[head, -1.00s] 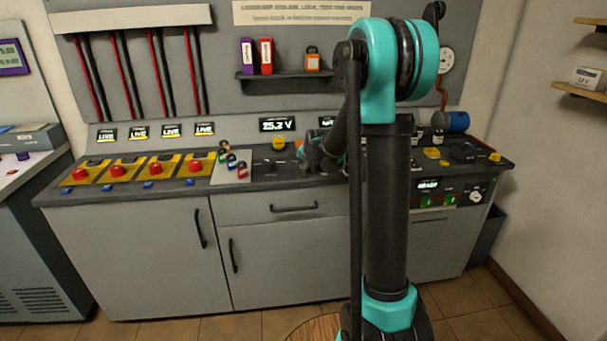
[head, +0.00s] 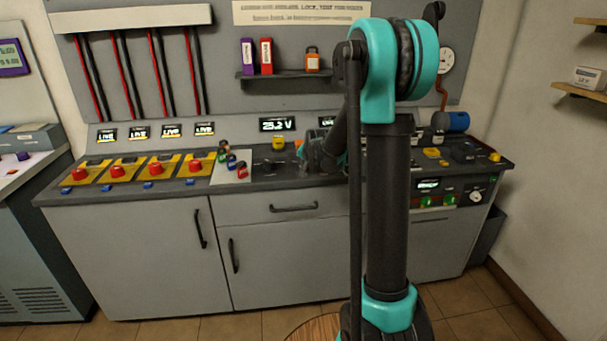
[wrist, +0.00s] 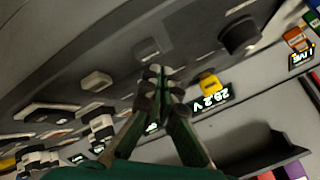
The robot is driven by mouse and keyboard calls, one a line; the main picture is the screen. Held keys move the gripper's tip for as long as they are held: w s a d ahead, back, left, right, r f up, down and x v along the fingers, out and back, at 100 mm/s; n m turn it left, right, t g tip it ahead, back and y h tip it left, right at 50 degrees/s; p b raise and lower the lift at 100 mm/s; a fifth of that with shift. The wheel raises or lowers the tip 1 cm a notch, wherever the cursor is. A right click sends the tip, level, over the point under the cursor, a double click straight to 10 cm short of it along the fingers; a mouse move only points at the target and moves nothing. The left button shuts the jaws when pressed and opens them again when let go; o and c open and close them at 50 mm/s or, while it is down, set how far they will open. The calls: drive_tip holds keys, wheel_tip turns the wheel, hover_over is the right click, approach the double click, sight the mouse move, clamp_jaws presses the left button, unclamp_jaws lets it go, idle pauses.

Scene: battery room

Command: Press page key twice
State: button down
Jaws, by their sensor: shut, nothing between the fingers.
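My gripper (wrist: 155,73) is shut and empty in the wrist view, its fingertips close together over the dark worktop. In the head view my gripper's tip is mostly hidden by my own arm. A flat grey block (wrist: 146,47) lies just beyond the fingertips in the wrist view, and a pale block (wrist: 97,80) sits to their left. I cannot read a label on either, so I cannot tell which thing is the page key. Whether the fingertips touch anything is not clear.
A yellow object (wrist: 209,83) stands by the voltage display (wrist: 212,98), which also shows in the head view (head: 277,125). A black round knob (wrist: 240,38) rises at the upper right of the wrist view. Red buttons on yellow plates (head: 155,169) line the bench's left side.

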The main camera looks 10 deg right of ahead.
drive_tip(key=shift+f, duration=0.15)
drive_tip(key=shift+f, duration=0.2)
drive_tip(key=shift+f, duration=0.45)
idle(0.6)
drive_tip(key=shift+r, duration=0.85)
drive_tip(key=shift+r, duration=2.5)
